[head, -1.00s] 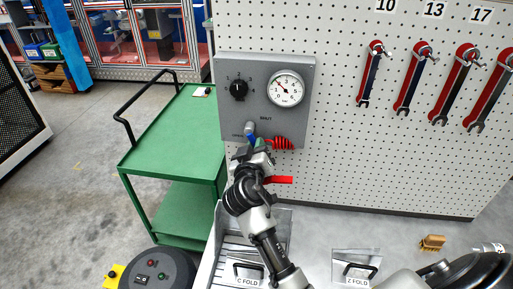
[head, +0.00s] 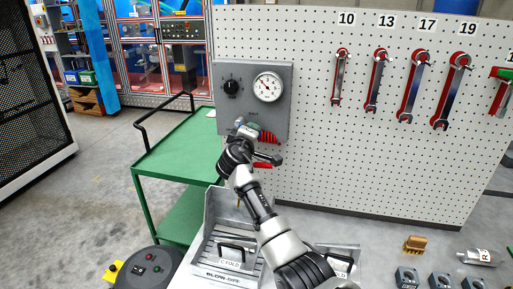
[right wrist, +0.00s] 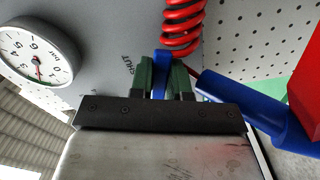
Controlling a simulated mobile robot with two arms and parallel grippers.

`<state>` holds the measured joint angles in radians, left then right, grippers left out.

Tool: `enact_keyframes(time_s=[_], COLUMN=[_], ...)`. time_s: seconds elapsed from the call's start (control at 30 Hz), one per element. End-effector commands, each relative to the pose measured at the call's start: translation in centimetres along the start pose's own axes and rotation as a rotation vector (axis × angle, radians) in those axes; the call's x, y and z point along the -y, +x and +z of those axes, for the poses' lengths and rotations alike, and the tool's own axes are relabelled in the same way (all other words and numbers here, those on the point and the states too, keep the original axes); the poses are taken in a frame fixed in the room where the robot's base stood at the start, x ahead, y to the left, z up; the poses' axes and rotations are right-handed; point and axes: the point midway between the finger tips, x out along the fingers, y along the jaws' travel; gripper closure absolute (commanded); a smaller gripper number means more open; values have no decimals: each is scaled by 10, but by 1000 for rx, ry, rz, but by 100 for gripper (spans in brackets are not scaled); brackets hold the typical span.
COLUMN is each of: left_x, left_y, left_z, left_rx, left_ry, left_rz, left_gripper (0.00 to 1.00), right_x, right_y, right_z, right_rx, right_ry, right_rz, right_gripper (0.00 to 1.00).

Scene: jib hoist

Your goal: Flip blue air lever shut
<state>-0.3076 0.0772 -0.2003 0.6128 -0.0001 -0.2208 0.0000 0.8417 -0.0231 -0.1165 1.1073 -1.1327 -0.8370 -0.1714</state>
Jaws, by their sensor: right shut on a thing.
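The blue air lever (right wrist: 161,72) shows in the right wrist view between the green fingers of my right gripper (right wrist: 162,76). The fingers are shut on it, beside the printed word SHUT (right wrist: 127,65). In the head view the right gripper (head: 247,130) is at the lower part of the grey panel (head: 222,108), and it hides the lever. My left gripper is not in either view.
The panel carries a round gauge (head: 268,87) and a black knob (head: 231,87). A red coiled hose (right wrist: 182,25) is close beyond the fingers; a blue cylinder (right wrist: 250,108) is to their right. A green cart (head: 180,150) stands left, wrenches hang right.

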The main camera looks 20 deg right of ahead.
Motion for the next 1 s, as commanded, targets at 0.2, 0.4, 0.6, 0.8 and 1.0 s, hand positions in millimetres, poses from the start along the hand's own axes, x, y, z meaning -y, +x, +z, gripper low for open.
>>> enact_keyframes(time_s=[0.2,0.4,0.6,0.8,1.0], left_x=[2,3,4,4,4], left_y=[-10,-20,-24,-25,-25], left_z=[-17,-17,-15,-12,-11], left_rx=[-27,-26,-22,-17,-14], left_ry=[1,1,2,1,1], left_rz=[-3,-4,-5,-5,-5], left_gripper=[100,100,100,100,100], right_x=[-10,-14,-16,-16,-16], right_y=[9,9,9,9,9], right_z=[-6,-8,-8,-8,-9], right_rx=[5,6,6,5,5], right_ry=[-169,-277,-337,-359,-362], right_rz=[1,1,1,2,3], right_gripper=[100,100,100,100,100])
